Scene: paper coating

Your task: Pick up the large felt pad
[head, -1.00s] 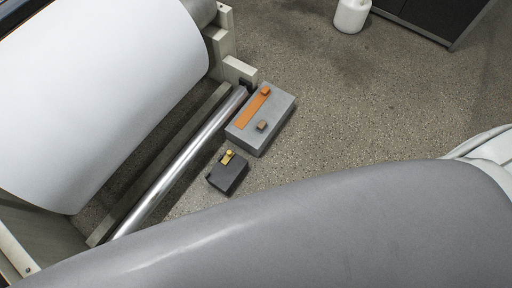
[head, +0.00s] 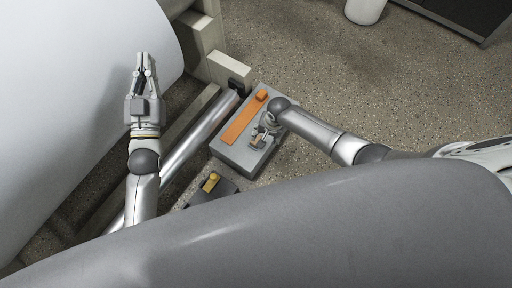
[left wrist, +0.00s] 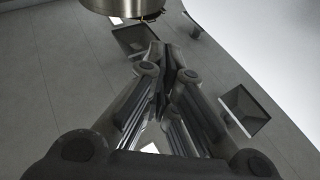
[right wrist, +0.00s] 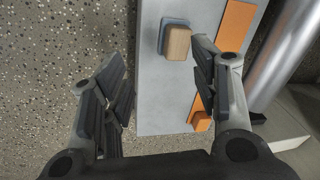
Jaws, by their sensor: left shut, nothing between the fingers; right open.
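A small felt pad with a tan wooden block on a grey-blue base (right wrist: 177,41) lies on a grey bench top (right wrist: 150,100). In the head view it is mostly hidden by my right gripper (head: 262,138). In the right wrist view my right gripper (right wrist: 160,72) is open and empty, its fingers pointing toward the pad, which shows beyond the fingertips, nearer the right finger. My left gripper (head: 146,62) is shut and empty, raised in front of the big white roll. The left wrist view shows its closed fingers (left wrist: 167,58).
An orange strip with an orange block (head: 245,118) lies on the bench beside the pad. A dark box with a yellow piece (head: 212,183) stands nearer me. A metal roller (head: 195,138) and white paper roll (head: 70,110) stand left.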

